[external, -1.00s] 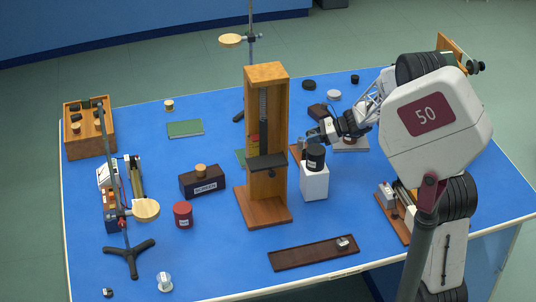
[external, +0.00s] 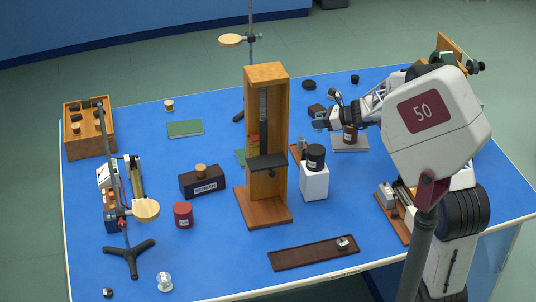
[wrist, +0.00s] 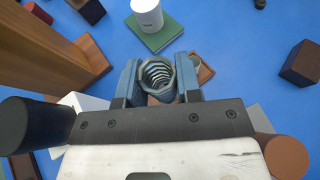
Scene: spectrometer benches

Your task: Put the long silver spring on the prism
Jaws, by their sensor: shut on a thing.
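My gripper (external: 320,122) is in the air behind the white block, to the right of the tall wooden stand. In the wrist view its blue fingers (wrist: 157,76) are shut on a silver coil, the long silver spring (wrist: 157,74), seen end-on with its turns visible. The spring is too small to make out clearly in the external view. I cannot pick out the prism with certainty in either view.
The tall wooden stand (external: 268,85) rises just left of my gripper. A white block (external: 314,183) carries a black cylinder (external: 316,155).

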